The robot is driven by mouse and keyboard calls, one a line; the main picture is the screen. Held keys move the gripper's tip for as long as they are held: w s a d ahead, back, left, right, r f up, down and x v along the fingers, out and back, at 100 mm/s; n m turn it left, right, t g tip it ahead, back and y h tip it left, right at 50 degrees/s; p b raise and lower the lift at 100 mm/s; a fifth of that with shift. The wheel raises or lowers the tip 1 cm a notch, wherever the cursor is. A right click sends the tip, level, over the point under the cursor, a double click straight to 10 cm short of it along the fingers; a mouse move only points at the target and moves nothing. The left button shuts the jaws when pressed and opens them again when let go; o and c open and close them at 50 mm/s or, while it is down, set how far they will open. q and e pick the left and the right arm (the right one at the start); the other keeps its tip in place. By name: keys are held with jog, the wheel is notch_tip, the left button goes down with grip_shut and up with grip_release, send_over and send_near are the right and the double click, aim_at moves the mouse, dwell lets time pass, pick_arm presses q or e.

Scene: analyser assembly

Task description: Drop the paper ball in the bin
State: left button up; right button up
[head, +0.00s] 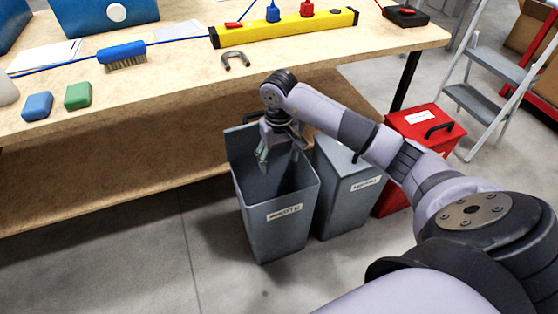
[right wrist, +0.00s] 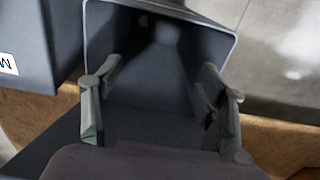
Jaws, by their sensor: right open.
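The open grey bin (head: 277,228) stands on the floor in front of the table, its lid tipped up at the back. My right gripper (head: 275,160) points down at the bin's mouth, with its fingers apart and nothing between them. In the right wrist view the open gripper (right wrist: 161,75) faces into the dark inside of the bin (right wrist: 150,95). I cannot make out the paper ball in either view; the bin's floor is dim, with only faint lighter patches. My left gripper is out of view.
A closed grey bin (head: 345,195) stands close on the right, then a red bin (head: 425,125) with a black handle. The wooden table (head: 180,85) bears a yellow level (head: 285,29), a brush (head: 122,54) and other items. A stepladder (head: 485,80) stands at right.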

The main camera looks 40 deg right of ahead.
notch_tip(320, 180, up, 11)
dwell(0.3)
dwell(0.5)
pick_arm(q)
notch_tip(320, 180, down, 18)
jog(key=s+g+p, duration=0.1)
jog(key=p, duration=0.4)
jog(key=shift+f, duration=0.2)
pick_arm(e)
jog(key=s+a+r, duration=0.1)
jog(key=s+r, duration=0.4)
jog(key=r, duration=0.3)
jog(key=shift+a, duration=0.1)
